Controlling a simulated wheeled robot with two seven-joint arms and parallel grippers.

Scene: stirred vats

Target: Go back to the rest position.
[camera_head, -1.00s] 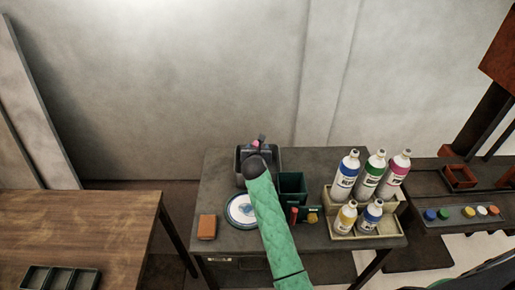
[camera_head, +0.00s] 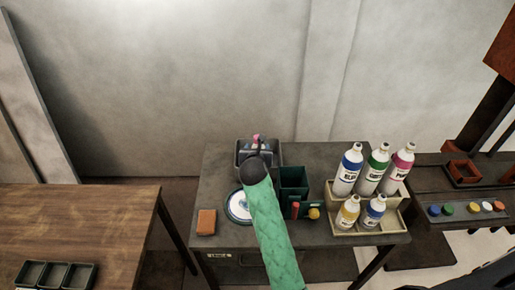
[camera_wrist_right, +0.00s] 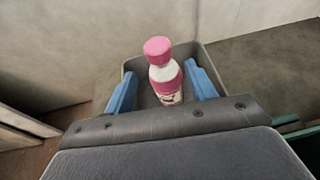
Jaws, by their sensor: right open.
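My right arm, in a green sleeve, reaches in from the bottom of the head view, and its right gripper (camera_head: 257,148) is over the grey bin (camera_head: 241,147) at the back of the dark table. In the right wrist view the blue fingers of the gripper (camera_wrist_right: 162,82) are open, one on each side of a small bottle (camera_wrist_right: 166,84) with a pink cap and pink label. The bottle stands in the grey bin (camera_wrist_right: 214,54), with a gap to each finger. My left gripper is not in view.
A dark green bin (camera_head: 294,182), a round white-and-blue plate (camera_head: 237,207) and an orange block (camera_head: 206,222) are close around the arm. Several bottles stand in a beige rack (camera_head: 343,222) to the right. A wooden table (camera_head: 100,220) is at left.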

